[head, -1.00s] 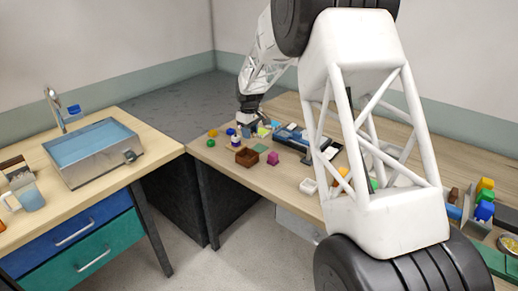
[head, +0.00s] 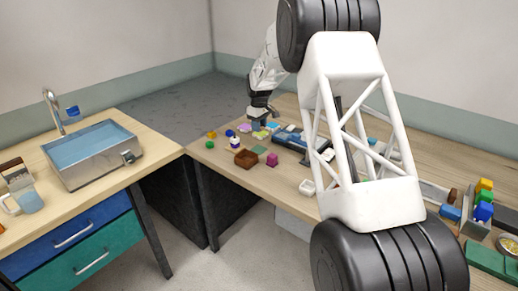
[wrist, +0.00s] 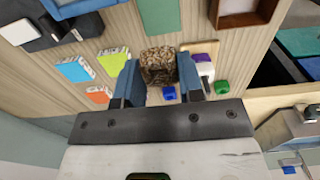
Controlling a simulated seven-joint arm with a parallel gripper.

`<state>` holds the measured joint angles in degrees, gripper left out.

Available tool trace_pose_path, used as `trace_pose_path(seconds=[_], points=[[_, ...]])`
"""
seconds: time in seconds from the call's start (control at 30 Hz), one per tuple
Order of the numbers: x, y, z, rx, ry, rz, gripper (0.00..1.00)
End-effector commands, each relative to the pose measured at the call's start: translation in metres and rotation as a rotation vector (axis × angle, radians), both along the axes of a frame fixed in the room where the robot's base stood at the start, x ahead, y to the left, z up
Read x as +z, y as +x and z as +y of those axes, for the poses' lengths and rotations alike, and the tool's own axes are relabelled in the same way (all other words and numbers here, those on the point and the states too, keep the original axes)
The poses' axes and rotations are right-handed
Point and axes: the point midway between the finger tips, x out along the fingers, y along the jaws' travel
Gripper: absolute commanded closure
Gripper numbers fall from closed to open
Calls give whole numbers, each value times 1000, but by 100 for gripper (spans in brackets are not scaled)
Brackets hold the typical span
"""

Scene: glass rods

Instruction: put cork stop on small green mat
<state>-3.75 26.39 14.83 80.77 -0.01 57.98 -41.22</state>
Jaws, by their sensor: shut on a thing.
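The cork stop (wrist: 158,65) is a speckled brown block between the two blue fingers of my gripper (wrist: 159,78) in the wrist view. My gripper is shut on it. In the head view my gripper (head: 262,116) is over the far left part of the table, and the cork cannot be made out there. The small green mat (wrist: 160,16) lies flat ahead of the fingertips in the wrist view, apart from the cork. In the head view the mat (head: 259,150) lies between a brown box and a magenta block, with its top bare.
The open brown box (head: 246,158) and the magenta block (head: 272,160) flank the mat. A blue tray (head: 289,138) stands to its right. Yellow (wrist: 115,58), blue (wrist: 75,69) and orange (wrist: 98,95) cards lie near the gripper. A green block (wrist: 222,87) and blue block (wrist: 169,93) are close.

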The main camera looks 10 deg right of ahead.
Motion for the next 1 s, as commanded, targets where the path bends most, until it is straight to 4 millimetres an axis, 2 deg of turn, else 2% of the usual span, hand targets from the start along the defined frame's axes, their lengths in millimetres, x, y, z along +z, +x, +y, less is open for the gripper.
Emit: trace_pose_path(seconds=[0.43,0.57,0.87,1.0], points=[[-54,-1,0,0,0,1,87],[-60,0,0,0,0,0,87],[-60,0,0,0,0,0,87],[-68,-1,0,0,0,1,87]])
